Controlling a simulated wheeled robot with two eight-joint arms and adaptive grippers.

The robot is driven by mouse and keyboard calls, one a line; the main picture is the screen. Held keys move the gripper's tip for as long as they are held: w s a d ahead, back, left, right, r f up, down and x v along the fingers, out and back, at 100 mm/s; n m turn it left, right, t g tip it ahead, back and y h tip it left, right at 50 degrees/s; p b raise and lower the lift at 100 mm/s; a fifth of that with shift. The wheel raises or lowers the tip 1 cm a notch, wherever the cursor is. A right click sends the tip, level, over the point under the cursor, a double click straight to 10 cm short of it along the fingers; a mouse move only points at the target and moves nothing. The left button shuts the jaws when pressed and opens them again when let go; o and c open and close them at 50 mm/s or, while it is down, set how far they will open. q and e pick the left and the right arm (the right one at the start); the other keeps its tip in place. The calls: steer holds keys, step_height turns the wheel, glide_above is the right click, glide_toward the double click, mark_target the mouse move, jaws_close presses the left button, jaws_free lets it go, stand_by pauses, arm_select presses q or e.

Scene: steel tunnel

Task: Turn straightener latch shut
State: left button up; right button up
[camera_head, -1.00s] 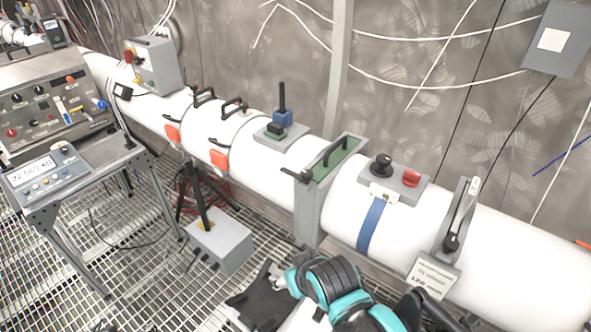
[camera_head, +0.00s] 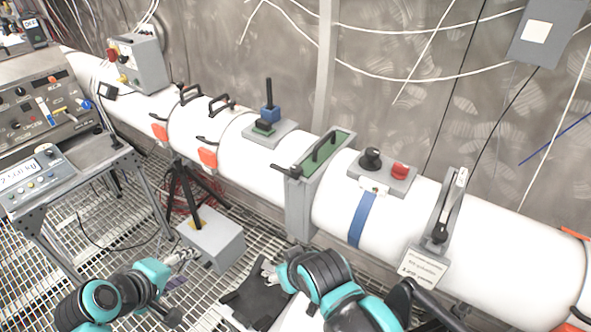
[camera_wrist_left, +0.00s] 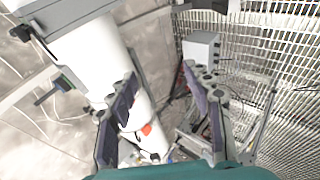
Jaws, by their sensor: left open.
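The straightener looks to be the grey slotted frame (camera_head: 300,205) with a green top and black handle, set across the white pipe. Its latch appears to be the small dark lever (camera_head: 284,170) on the frame's left side; its exact angle is hard to judge. My left gripper (camera_head: 180,268) is low, left of the frame, over the grating and apart from the pipe. In the left wrist view, the left gripper (camera_wrist_left: 160,80) has its dark-padded fingers spread, with nothing held between them. My right arm is at bottom centre; I cannot make out its gripper.
The white pipe (camera_head: 245,160) crosses the view, carrying a red-and-black knob box (camera_head: 385,178) and a lever bracket (camera_head: 445,215). A grey box (camera_head: 212,240) and tripod stand on the grating near my left gripper. An instrument cart (camera_head: 75,170) stands at left.

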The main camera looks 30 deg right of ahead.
arm_select(q)
steer(key=w+d+r+n+g+h, duration=0.1)
steer(key=w+d+r+n+h, duration=0.2)
steer(key=d, duration=0.5)
steer(key=w+d+r+n+h, duration=0.1)
steer(key=w+d+n+h, duration=0.3)
steer(key=d, duration=0.4)
steer(key=n+g+h, duration=0.2)
steer(key=n+h, duration=0.3)
steer(key=n, duration=0.2)
glide_toward(291, 173)
steer(key=d, duration=0.4)
steer(key=shift+w+r, duration=0.1)
steer(key=shift+w, duration=0.25)
steer(key=d, duration=0.2)
steer(key=w+d+b, duration=0.1)
steer(key=d, duration=0.4)
steer(key=shift+w+d, duration=0.25)
steer(key=shift+w, duration=0.05)
jaws_close()
